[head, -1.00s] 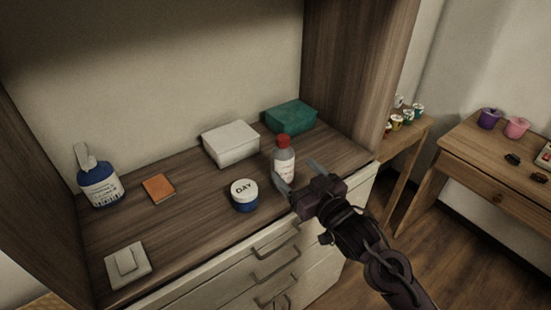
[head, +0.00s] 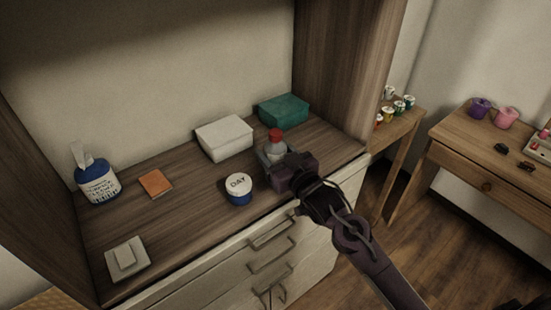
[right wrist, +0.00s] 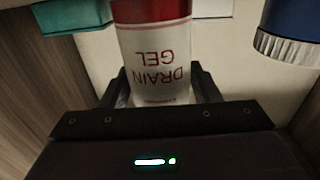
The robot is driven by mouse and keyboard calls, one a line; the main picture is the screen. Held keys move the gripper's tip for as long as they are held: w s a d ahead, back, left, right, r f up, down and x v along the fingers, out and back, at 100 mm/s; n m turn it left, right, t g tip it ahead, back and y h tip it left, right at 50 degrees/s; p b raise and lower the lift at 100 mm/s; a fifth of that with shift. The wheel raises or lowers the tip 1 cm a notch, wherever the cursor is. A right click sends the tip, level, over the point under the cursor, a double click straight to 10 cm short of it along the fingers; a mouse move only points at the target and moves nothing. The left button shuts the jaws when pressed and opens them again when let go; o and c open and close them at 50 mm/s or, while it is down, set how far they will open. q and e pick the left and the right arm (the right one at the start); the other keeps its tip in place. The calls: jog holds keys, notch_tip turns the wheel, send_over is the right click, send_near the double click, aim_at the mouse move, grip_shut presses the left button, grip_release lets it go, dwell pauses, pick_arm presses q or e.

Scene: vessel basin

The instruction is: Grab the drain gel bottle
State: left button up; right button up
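The drain gel bottle (head: 275,143), pale with a red cap, stands upright on the wooden shelf top (head: 190,218) near its right end. In the right wrist view the bottle (right wrist: 155,60) appears upside down, with red "DRAIN GEL" lettering. My right gripper (head: 274,158) is at the bottle from the front right, its fingers open on either side of it. The fingers (right wrist: 160,88) also show in the right wrist view, close to the bottle's sides; I see no clear grip. The gripper hides the bottle's lower part in the head view. My left gripper is not in view.
A "DAY" jar (head: 238,189) stands left of the bottle. A white box (head: 225,139) and a green box (head: 284,110) are behind it. The cabinet's side wall (head: 340,75) rises at right.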

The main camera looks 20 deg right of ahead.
jog(key=c, duration=0.7)
jog(key=shift+r, duration=0.1)
